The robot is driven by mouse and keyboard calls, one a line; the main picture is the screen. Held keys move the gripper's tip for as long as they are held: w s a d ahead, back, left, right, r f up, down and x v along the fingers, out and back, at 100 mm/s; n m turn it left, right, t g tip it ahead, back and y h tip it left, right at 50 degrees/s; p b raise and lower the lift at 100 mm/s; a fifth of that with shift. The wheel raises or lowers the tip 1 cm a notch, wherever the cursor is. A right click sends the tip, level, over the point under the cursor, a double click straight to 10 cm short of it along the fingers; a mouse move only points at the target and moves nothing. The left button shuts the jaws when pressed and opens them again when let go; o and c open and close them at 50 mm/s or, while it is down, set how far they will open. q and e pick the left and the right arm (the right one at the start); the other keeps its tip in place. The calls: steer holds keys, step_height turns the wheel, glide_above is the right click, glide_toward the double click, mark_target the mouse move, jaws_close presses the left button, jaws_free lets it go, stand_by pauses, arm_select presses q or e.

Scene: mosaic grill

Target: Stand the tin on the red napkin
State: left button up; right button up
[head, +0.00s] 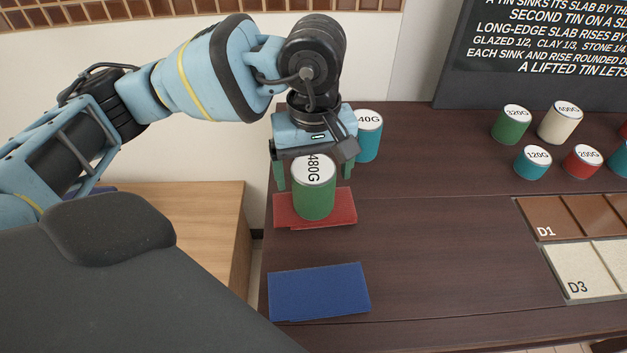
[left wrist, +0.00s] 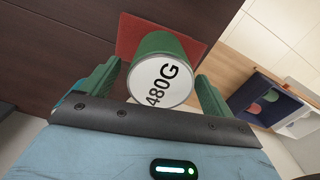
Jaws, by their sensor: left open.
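A green tin marked 480G (head: 314,193) stands upright on the red napkin (head: 342,212) near the left edge of the dark table. My left gripper (head: 313,180) is just above and around it, with one green finger on each side and its jaws open. In the left wrist view the tin (left wrist: 160,75) sits between the two fingers (left wrist: 158,85), with gaps showing, and the red napkin (left wrist: 128,35) lies under it. My right gripper is not in view.
A blue napkin (head: 319,292) lies in front. A teal tin (head: 369,140) stands behind my gripper. Several tins, such as a green one (head: 510,126), stand at the back right. Slab trays (head: 555,248) lie at the right. The table's middle is clear.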

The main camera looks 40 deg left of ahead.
arm_select(q)
step_height(320, 180, up, 8)
stand_by(0.5)
